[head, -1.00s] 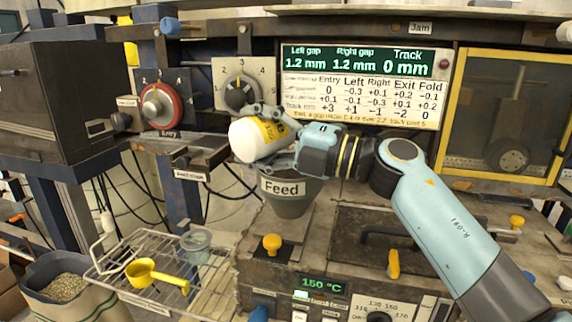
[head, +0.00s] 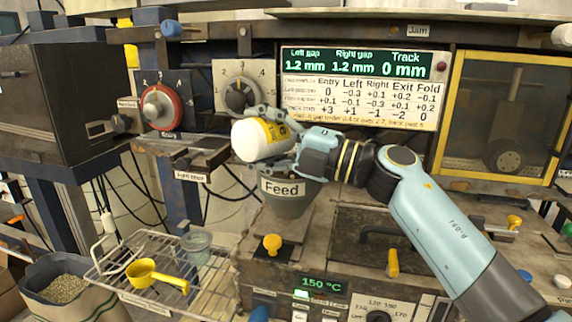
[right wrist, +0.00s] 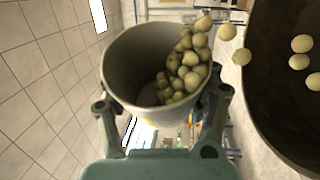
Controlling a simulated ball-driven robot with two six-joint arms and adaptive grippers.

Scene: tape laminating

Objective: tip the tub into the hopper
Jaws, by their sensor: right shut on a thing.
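My right gripper (head: 270,138) is shut on the white tub (head: 248,141) with a yellow label and holds it on its side above the hopper (head: 287,198) marked Feed. In the right wrist view the tub (right wrist: 128,65) is between the two fingers, with several pale round pellets (right wrist: 183,72) along one side of its inside. Some pellets are at its rim and in the air between the tub and the dark hopper (right wrist: 262,85). A few pellets show against the hopper's dark inside. My left gripper is not in view.
A wire rack (head: 215,274) at lower left holds a yellow scoop (head: 143,271) and a clear glass cup (head: 196,246). A sack of granules (head: 62,288) stands left of it. A panel with dials (head: 240,92) and a display (head: 366,62) lies close behind the tub.

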